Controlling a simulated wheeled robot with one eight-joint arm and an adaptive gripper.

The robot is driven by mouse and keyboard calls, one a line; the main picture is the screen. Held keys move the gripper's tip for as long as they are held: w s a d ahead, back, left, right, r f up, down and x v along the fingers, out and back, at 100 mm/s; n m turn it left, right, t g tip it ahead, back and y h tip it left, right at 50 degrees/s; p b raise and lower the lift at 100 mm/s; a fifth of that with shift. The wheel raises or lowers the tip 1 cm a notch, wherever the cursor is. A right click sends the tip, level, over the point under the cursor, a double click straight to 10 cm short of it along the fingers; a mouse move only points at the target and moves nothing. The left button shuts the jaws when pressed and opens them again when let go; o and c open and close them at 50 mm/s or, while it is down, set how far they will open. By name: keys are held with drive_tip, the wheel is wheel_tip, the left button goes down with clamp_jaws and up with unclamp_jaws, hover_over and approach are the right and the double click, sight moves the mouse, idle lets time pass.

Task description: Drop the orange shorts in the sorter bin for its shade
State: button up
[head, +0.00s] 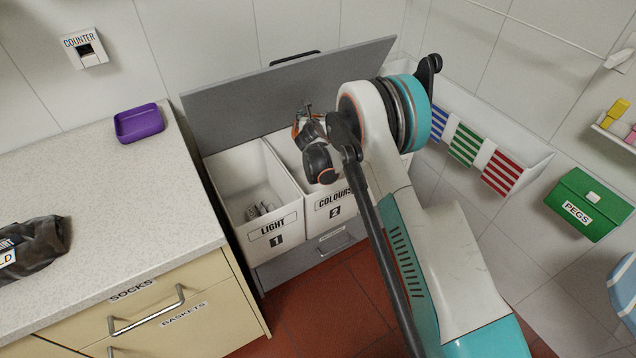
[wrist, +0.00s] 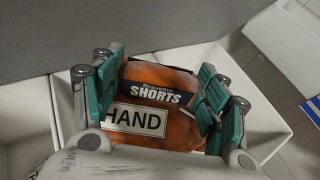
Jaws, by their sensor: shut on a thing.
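In the wrist view my gripper (wrist: 160,100) is shut on the orange shorts (wrist: 160,78), which carry a black "SHORTS" print and a white "HAND" tag. In the head view my gripper (head: 306,122) is above the sorter, over the back part of the white "COLOURS 2" bin (head: 329,208); the shorts are mostly hidden there. The white "LIGHT 1" bin (head: 272,232) is to its left, with some grey items inside. My arm covers the sorter's right part, so any further label there is hidden. The grey sorter lid (head: 235,108) stands open behind the bins.
A counter (head: 110,215) on the left holds a purple tray (head: 139,122) and a dark bundle (head: 32,247). A green "PEGS" box (head: 588,205) is on the right wall. Striped cloths (head: 465,145) hang right of my arm. Red floor lies in front.

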drive_tip(key=shift+f+b, duration=1.1)
drive_tip(key=shift+f, duration=1.8)
drive_tip(key=o, duration=1.7)
drive_tip(key=shift+c, duration=0.2)
drive_tip(key=v, duration=1.2)
